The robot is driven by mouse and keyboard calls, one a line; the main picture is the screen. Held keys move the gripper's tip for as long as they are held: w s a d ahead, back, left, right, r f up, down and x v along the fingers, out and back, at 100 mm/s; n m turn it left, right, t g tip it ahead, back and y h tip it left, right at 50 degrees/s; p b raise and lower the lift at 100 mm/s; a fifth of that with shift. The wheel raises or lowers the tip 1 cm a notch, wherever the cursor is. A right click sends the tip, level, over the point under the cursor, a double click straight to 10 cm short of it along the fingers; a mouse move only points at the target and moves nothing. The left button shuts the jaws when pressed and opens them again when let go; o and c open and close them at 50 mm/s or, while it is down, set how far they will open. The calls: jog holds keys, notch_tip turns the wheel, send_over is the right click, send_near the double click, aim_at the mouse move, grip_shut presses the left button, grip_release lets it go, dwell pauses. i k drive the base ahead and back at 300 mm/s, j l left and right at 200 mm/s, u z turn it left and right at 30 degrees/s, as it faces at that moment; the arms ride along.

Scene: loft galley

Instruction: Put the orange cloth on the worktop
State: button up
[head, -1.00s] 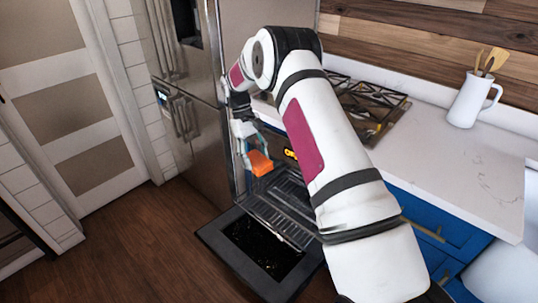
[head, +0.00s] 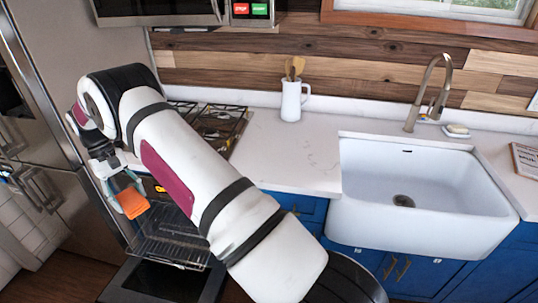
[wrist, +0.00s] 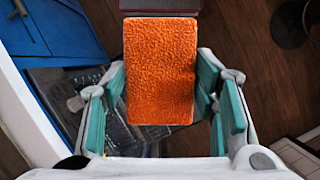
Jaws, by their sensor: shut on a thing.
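The orange cloth (head: 133,203) is a small folded rectangle with a fuzzy surface. My gripper (head: 118,186) is shut on it and holds it in the air in front of the open oven. In the wrist view the cloth (wrist: 160,70) sits between the teal finger pads of my gripper (wrist: 160,105). The white worktop (head: 290,155) runs along the wall to the right of the stove, higher than the open oven door.
The open oven (head: 175,235) has its rack pulled out below the cloth. The stove (head: 215,128) stands behind my arm. A white jug (head: 291,100) with wooden utensils stands at the back of the worktop. The white sink (head: 415,195) is to the right. The worktop between stove and sink is clear.

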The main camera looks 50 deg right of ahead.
aim_at(293, 158)
jog(key=z, duration=1.7)
jog(key=i+j+z, duration=0.2)
jog(key=j, duration=0.35)
jog(key=j+z, duration=0.2)
jog(key=j, duration=0.4)
